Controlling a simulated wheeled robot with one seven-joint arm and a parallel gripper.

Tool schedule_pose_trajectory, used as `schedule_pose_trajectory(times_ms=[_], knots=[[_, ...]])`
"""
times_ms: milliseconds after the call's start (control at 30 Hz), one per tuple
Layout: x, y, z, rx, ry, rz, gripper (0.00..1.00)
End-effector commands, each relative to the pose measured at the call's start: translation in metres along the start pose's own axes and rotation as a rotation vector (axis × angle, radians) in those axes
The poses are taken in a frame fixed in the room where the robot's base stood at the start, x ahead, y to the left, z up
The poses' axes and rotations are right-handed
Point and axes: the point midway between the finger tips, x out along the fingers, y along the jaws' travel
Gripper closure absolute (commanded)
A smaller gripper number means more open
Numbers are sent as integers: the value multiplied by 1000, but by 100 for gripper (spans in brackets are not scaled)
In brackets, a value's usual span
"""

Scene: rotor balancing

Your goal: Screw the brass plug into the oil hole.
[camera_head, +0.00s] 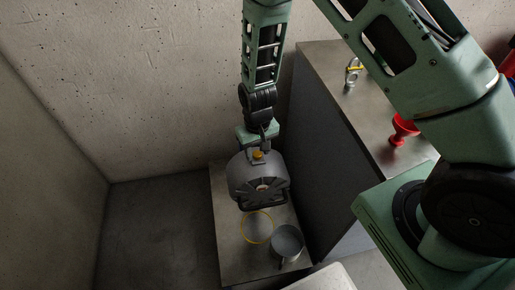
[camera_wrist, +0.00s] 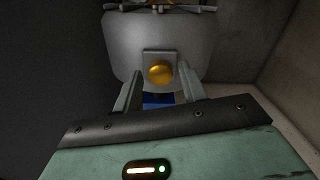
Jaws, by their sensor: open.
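A grey drum-shaped machine (camera_head: 254,178) stands on a low metal plate (camera_head: 230,240); it also shows in the wrist view (camera_wrist: 125,50). The round brass plug (camera_wrist: 161,72) sits at a small square grey boss (camera_wrist: 147,58) on the machine's body; it also shows on top of the machine in the head view (camera_head: 257,154). The oil hole is not visible, and I cannot tell how deep the plug sits. My gripper (camera_wrist: 160,70) is open, with one finger on each side of the plug and visible gaps between. A small blue patch shows below the plug, between the fingers.
A grey pot (camera_head: 288,243) and a yellow ring (camera_head: 257,226) are on the low plate in front of the machine. A metal-topped bench (camera_head: 335,60) stands at right, with a red funnel (camera_head: 404,128) and a small metal-and-yellow item (camera_head: 352,72). Concrete walls close in behind and left.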

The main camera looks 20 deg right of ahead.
Motion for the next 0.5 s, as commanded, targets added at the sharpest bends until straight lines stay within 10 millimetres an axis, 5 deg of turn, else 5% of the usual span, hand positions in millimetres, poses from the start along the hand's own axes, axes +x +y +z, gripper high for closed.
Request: schedule_pose_trajectory(times_ms=[67, 233, 500], knots=[[0, 0, 0, 0, 0, 0, 58], [-1, 0, 0, 0, 0, 0, 96], [-10, 0, 0, 0, 1, 0, 99]])
